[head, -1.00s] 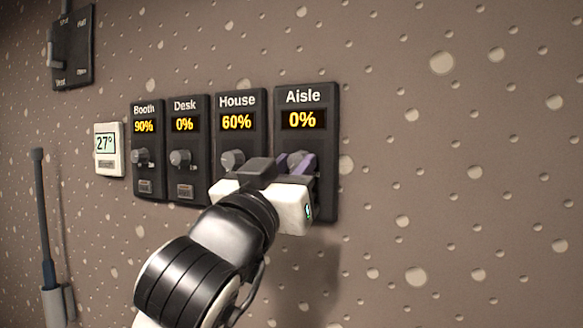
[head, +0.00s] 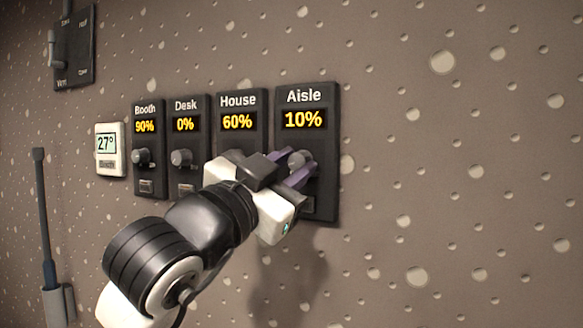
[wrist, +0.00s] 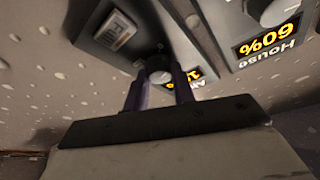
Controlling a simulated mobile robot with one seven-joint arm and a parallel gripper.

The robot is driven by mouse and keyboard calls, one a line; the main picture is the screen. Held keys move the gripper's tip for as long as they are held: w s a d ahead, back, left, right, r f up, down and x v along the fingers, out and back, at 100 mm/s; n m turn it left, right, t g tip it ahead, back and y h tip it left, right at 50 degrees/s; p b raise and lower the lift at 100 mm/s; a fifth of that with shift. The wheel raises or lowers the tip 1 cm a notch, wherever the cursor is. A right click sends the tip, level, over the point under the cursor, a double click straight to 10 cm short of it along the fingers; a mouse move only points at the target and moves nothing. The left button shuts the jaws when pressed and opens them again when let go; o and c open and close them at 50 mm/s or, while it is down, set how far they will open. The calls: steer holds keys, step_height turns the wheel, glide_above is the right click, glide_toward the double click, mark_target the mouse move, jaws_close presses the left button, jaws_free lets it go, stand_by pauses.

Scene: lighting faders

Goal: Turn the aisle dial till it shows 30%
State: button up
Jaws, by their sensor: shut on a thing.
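The Aisle panel (head: 322,101) is the rightmost of the dark wall panels, and its display reads 10%. Its grey dial (head: 300,159) sits below the display. My gripper (head: 295,168) has its purple fingers shut on the dial, one on either side, and it is rolled at a slant. In the wrist view the picture is upside down. There the dial (wrist: 159,71) lies between the two fingertips of my gripper (wrist: 161,80), and the Aisle display is partly hidden by a finger.
The House panel (head: 239,97) at 60% is just left, partly behind my gripper. The Desk panel (head: 186,104) reads 0% and the Booth panel (head: 145,108) reads 90%. A white thermostat (head: 109,162) shows 27°. The wall right of the Aisle panel is clear.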

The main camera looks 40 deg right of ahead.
steer(key=m+g, duration=0.1)
steer(key=m, duration=0.1)
steer(key=m+g, duration=0.1)
steer(key=m, duration=0.1)
steer(key=m+y+p, duration=0.1)
steer(key=m, duration=0.2)
steer(key=shift+w+r+g, duration=0.15)
steer(key=shift+r+g, duration=0.1)
steer(key=shift+g, duration=0.15)
steer(key=m+y, duration=0.1)
steer(key=m, duration=0.1)
steer(key=m+g+p, duration=0.1)
steer(key=m, duration=0.2)
steer(key=shift+y+p, duration=0.3)
steer(key=shift+y, duration=0.1)
steer(key=shift+m, duration=0.3)
steer(key=o, duration=1)
steer(key=a+b, duration=0.4)
steer(key=a, duration=1)
steer(key=shift+f, duration=0.4)
